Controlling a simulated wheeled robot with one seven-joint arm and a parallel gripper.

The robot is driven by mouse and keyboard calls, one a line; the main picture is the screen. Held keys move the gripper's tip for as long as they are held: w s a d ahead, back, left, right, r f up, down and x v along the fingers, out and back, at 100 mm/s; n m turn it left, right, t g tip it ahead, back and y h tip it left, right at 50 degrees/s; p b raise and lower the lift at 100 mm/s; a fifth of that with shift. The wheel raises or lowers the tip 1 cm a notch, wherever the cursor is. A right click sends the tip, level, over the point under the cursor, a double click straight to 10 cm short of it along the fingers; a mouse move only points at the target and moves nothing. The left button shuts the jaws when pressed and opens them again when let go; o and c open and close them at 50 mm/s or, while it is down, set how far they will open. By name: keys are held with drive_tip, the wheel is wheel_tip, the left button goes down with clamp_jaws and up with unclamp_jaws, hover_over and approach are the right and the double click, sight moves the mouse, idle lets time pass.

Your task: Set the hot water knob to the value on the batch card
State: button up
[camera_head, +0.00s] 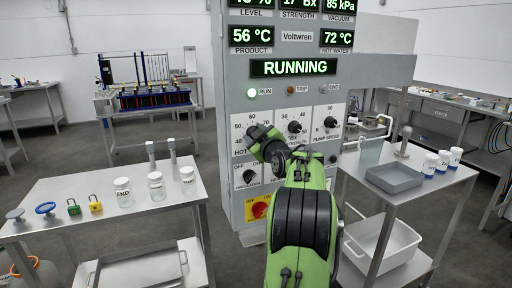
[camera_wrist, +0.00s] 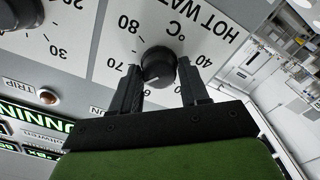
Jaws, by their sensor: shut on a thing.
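The hot water knob (camera_wrist: 158,64) is round and black, on a white plate with a °C scale, seen upside down in the wrist view. Numbers from 40 to 80 show around it; my fingers partly cover the scale. My gripper (camera_wrist: 158,68) has one finger on each side of the knob and is shut on it. The knob's pointer setting is not clear to me. In the head view my gripper (camera_head: 262,140) is at the hot water dial and hides most of it. The hot water display (camera_head: 337,38) reads 72 °C. I see no batch card.
The panel (camera_head: 235,75) shows RUNNING and product 56 °C. Other knobs sit close by: strength (camera_head: 295,127) and pump speed (camera_head: 331,122). A red-yellow switch (camera_head: 259,210) is below. Side tables hold jars (camera_head: 124,192) at left and a grey tray (camera_head: 395,178) at right.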

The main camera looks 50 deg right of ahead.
drive_tip(key=shift+n+b, duration=0.45)
drive_tip(key=shift+n, duration=0.05)
drive_tip(key=o, duration=1)
drive_tip(key=shift+o, duration=0.2)
drive_tip(key=b+v, duration=0.2)
drive_tip(key=v, duration=1.3)
drive_tip(key=shift+s+a, duration=0.2)
drive_tip(key=shift+s, duration=0.1)
